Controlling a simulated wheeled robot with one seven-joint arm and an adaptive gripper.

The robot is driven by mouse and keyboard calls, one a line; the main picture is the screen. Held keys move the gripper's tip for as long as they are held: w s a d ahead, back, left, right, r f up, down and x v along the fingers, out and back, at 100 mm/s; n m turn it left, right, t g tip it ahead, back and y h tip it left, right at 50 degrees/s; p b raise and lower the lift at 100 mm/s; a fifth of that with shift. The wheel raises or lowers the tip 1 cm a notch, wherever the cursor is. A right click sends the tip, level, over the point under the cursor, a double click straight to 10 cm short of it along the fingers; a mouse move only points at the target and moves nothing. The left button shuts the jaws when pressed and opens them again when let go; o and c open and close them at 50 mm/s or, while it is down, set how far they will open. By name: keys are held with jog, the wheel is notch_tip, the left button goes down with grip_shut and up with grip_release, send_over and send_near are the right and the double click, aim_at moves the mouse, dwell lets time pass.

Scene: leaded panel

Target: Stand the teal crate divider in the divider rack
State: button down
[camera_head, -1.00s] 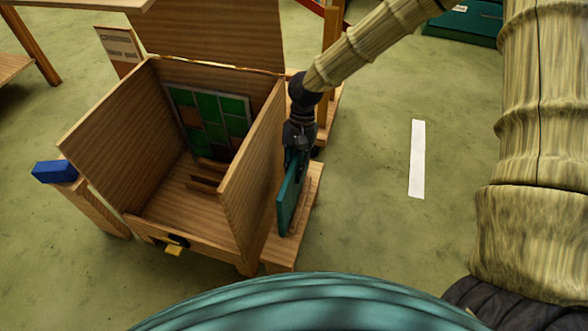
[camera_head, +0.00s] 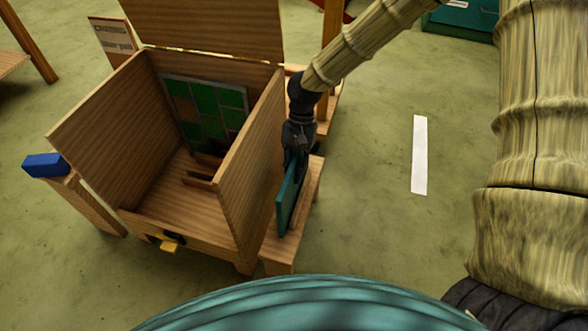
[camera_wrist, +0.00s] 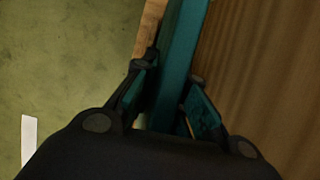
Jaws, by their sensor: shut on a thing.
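The teal crate divider (camera_head: 288,201) is a thin upright panel beside the outer right wall of the wooden crate. My gripper (camera_head: 297,160) is above it, shut on its upper edge. In the wrist view the divider (camera_wrist: 178,65) runs between the two fingers of my gripper (camera_wrist: 172,88). The divider stands over a low wooden ledge (camera_head: 309,200) along the crate's right side; I cannot tell whether its lower edge touches it. No part that I can clearly name as the divider rack shows; slotted wooden strips (camera_head: 199,179) lie on the crate floor.
The open wooden crate (camera_head: 95,118) has tall side walls and a raised lid. A green leaded panel (camera_head: 208,112) leans inside at the back. A blue block (camera_head: 44,165) sits on a post at left. A white strip (camera_head: 420,155) lies on the open floor at right.

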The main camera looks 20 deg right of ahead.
jog(key=shift+f, duration=0.45)
dwell(0.4)
jog(key=c, duration=1.4)
grip_release()
jog(key=shift+o, duration=0.2)
